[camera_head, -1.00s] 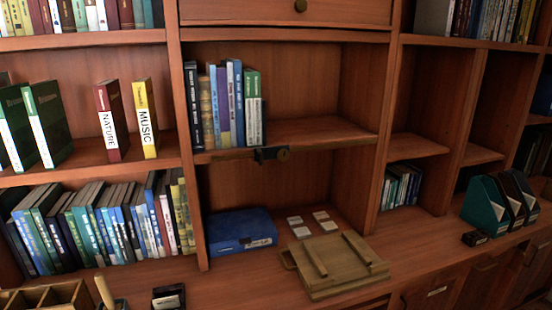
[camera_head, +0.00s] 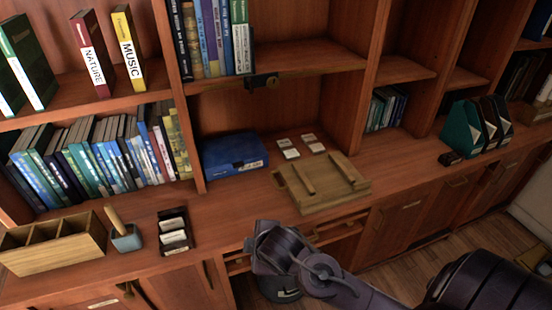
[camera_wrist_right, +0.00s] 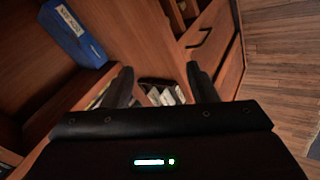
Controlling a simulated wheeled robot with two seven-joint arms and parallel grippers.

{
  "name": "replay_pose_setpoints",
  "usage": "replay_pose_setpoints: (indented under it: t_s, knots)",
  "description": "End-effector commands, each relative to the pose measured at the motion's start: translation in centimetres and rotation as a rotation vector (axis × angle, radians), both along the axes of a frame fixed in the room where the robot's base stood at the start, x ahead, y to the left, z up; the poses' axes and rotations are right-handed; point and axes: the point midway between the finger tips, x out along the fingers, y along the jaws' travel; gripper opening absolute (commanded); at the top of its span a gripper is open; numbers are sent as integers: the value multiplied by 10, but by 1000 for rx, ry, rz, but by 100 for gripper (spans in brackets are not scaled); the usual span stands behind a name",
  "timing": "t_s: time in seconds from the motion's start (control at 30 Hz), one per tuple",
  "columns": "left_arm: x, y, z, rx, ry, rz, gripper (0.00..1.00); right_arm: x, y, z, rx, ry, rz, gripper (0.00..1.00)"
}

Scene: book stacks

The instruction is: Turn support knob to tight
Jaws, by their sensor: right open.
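The small round brass support knob (camera_head: 272,81) sits on the front edge of the middle shelf, beside a black bracket (camera_head: 258,81). Its angle is too small to read. My right arm reaches in from the lower right in the head view, its wrist end in front of the desk, well below the knob and apart from it. In the right wrist view my right gripper (camera_wrist_right: 161,84) is open, with nothing between its fingers. The knob does not show in that view. My left gripper is not in view.
A blue box (camera_head: 235,153) and a wooden board (camera_head: 320,185) lie below the shelf; the box also shows in the wrist view (camera_wrist_right: 73,35). Books (camera_head: 212,38) stand left of the knob. A card holder (camera_head: 174,230) and a wooden organizer (camera_head: 55,242) stand on the desk.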

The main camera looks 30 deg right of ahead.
Motion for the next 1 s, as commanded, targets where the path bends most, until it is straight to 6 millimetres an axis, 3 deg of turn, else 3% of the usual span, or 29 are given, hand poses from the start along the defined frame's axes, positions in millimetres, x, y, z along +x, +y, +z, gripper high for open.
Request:
replay_pose_setpoints:
  t_s: [0.17, 0.27, 0.4, 0.6, 0.77, 1.0]
  knots:
    - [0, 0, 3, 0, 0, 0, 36, 58, -25, 51, -415, -172, 354, 53]
    - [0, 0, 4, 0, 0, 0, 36, 97, -54, 84, -751, -252, 550, 53]
    - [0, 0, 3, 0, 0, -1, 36, 145, -113, 143, -1292, -291, 761, 53]
    - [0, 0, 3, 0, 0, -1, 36, 175, -183, 220, -1856, -209, 877, 53]
    - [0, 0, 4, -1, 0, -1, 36, 180, -204, 245, -2021, -157, 897, 53]
    - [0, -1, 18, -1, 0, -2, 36, 205, -210, 249, -2027, -154, 896, 53]
